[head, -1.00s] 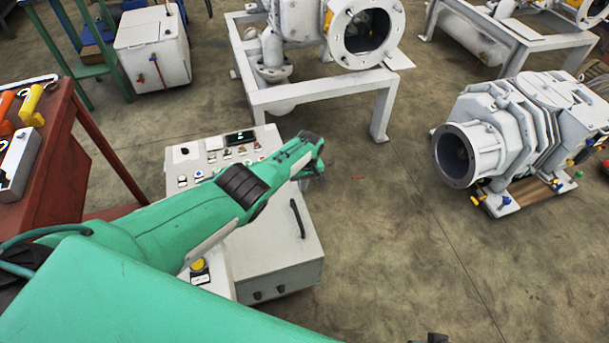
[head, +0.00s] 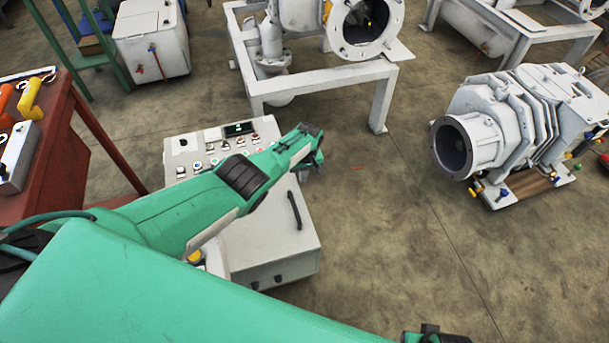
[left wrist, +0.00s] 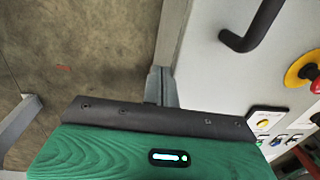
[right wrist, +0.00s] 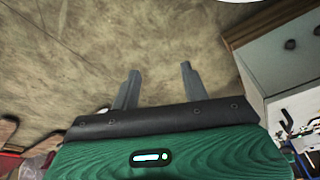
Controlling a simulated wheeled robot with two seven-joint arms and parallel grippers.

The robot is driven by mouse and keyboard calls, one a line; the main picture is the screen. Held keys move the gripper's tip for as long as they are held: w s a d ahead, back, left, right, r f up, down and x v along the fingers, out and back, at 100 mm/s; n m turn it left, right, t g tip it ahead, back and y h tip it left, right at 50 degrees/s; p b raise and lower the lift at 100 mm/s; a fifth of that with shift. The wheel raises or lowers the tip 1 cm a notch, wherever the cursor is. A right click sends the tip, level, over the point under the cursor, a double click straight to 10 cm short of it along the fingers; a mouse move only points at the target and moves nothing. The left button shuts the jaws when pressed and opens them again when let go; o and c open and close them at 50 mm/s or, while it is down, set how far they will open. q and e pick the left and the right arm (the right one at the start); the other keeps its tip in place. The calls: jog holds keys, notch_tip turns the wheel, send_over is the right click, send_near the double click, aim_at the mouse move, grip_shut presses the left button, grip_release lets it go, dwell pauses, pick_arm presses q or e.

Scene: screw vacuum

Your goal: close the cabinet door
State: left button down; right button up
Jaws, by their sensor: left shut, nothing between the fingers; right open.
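The white cabinet (head: 215,150) has a sloped button panel on top. Its door (head: 270,235) carries a black bar handle (head: 294,210), also seen in the left wrist view (left wrist: 255,30). I cannot tell how far the door stands open. My left gripper (head: 317,166) is shut and empty, beyond the handle near the cabinet's far right edge. In the left wrist view its fingers (left wrist: 160,75) are together beside the door's edge; contact is unclear. My left arm hides part of the cabinet. My right gripper (right wrist: 160,75) is open and empty over the floor, low in the head view.
A red-brown table (head: 55,150) with tools stands left of the cabinet. A white pump frame (head: 320,85) is behind it. A white pump unit (head: 520,125) stands on the right. The floor (head: 385,225) between cabinet and pump unit is clear.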

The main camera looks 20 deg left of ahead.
notch_tip(320, 180, down, 6)
jog(key=s+d+p, duration=0.1)
jog(key=p, duration=0.2)
pick_arm(q)
jog(key=w+d+r+b, duration=0.2)
jog(key=w+d+r, duration=0.2)
jog(key=r, duration=0.5)
jog(key=shift+w+d, duration=0.3)
jog(key=shift+d, duration=0.7)
pick_arm(e)
jog(key=r, duration=0.3)
jog(key=shift+w+r, duration=0.3)
jog(key=shift+w, duration=0.05)
pick_arm(q)
jog(key=shift+r, duration=0.1)
